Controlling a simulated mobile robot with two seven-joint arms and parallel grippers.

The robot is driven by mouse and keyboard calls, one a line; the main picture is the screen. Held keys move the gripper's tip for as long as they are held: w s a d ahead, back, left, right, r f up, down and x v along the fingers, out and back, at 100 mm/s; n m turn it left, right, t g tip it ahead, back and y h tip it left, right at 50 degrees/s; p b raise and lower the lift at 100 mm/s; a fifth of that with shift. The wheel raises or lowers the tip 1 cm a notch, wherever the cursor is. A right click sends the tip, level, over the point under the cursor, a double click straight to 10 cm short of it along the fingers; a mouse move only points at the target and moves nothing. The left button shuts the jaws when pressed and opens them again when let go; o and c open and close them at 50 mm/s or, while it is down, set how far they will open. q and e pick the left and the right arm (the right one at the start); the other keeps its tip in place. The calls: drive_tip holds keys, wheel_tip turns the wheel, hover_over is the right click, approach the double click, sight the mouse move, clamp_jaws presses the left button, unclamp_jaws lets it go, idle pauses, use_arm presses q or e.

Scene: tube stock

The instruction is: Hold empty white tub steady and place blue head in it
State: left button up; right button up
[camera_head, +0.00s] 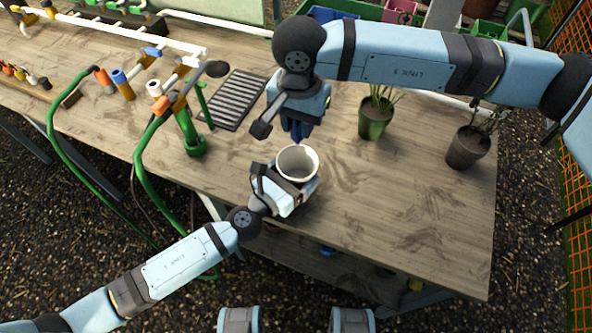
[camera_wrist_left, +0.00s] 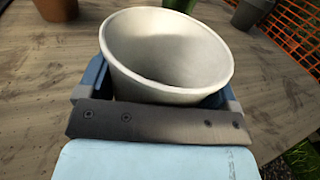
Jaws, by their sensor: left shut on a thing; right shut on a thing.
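The white tub (camera_head: 297,162) stands upright near the table's front edge, and its visible inside is empty. It fills the middle of the left wrist view (camera_wrist_left: 165,55). My left gripper (camera_head: 300,188) is shut on the tub from the front, with a blue finger on each side of it. My right gripper (camera_head: 298,132) points down just behind and above the tub's rim, apart from it. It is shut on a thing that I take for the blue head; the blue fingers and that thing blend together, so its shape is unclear.
Two potted plants, a green pot (camera_head: 374,122) and a dark pot (camera_head: 466,150), stand to the right. A slatted black tray (camera_head: 238,100) and a green stand (camera_head: 190,135) with hoses are to the left. The table right of the tub is clear.

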drive_tip(key=shift+f, duration=4.1)
drive_tip(key=o, duration=1)
drive_tip(key=shift+r, duration=0.15)
wheel_tip(320, 180, up, 12)
drive_tip(key=shift+f, duration=0.1)
use_arm(q)
drive_tip(key=o, duration=0.7)
drive_tip(key=shift+s, duration=0.1)
